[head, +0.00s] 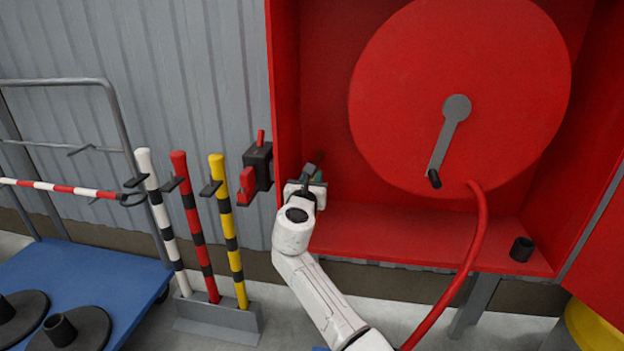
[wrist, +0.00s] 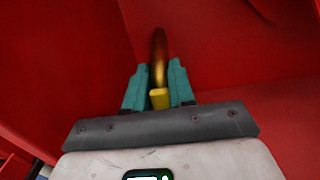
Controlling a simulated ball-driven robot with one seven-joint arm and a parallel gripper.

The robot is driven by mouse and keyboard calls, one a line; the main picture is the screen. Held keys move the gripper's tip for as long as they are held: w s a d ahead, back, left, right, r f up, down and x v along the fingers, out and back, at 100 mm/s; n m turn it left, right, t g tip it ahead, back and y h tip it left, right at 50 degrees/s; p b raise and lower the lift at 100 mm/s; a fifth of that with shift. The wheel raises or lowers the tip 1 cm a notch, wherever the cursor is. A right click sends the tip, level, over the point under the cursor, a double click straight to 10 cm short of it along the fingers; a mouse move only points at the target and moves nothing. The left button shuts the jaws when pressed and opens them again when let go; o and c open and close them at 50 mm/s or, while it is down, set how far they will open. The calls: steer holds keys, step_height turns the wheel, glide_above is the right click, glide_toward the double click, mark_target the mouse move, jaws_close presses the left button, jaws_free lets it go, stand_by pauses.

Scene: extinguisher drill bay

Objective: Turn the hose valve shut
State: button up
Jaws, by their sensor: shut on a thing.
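The hose valve shows in the wrist view as a brass-yellow piece (wrist: 159,97) with a longer brownish bar reaching away from me. My gripper (wrist: 158,68) has its two teal fingers on either side of this piece and is shut on it. In the head view my gripper (head: 314,177) is at the lower left inside of the red cabinet, where only a small dark part of the valve (head: 318,157) shows. The gripper and wrist hide most of the valve there, so its turn angle cannot be told.
The large red hose reel (head: 460,90) with a grey crank fills the cabinet (head: 420,225). A red hose (head: 468,265) hangs down to the right of my arm.

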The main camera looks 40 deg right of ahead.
jaws_close()
steer(key=s+d+f+m+b, duration=0.1)
steer(key=s+f+m+b, duration=0.1)
steer(key=m, duration=0.4)
steer(key=s+d+f+m+b, duration=0.2)
steer(key=f+m+b, duration=0.2)
steer(key=m+b, duration=0.2)
steer(key=s+d+f+m+b, duration=0.2)
steer(key=s+f+m+b, duration=0.1)
steer(key=m, duration=0.3)
steer(key=shift+d+b, duration=0.2)
steer(key=shift+b, duration=0.35)
steer(key=shift+f, duration=0.1)
stand_by(0.4)
steer(key=o, duration=0.7)
jaws_free()
steer(key=shift+c, duration=0.2)
